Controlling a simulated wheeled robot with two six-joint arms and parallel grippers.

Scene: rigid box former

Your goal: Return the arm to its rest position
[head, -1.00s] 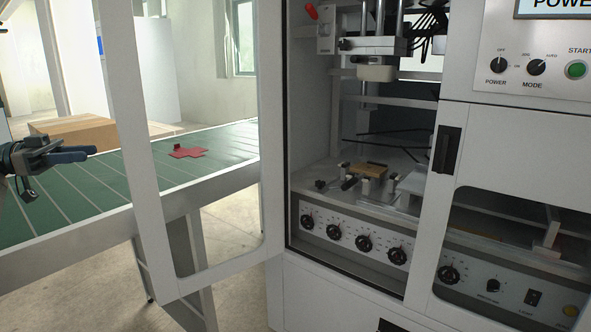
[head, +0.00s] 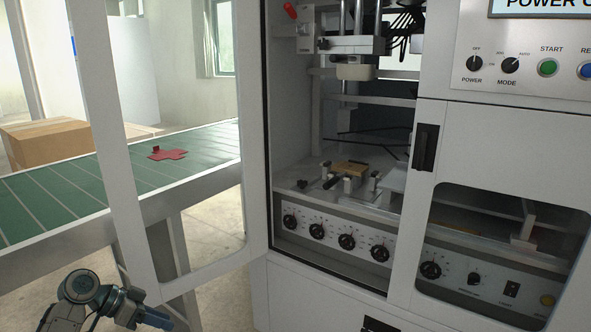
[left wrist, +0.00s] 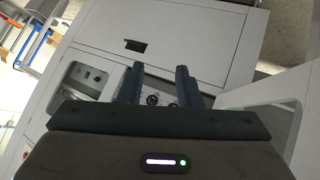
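My left gripper (head: 156,318) is low at the bottom left of the head view, in front of the open door's lower frame. In the left wrist view my left gripper (left wrist: 157,82) has its two dark fingers apart, with nothing between them. My left arm (head: 80,290) is folded in the bottom left corner, below the conveyor's edge. My right arm and gripper are not in view.
The box former's door (head: 120,150) stands open. Inside the machine, a wooden block (head: 350,168) sits among clamps. Floor shows below the conveyor.

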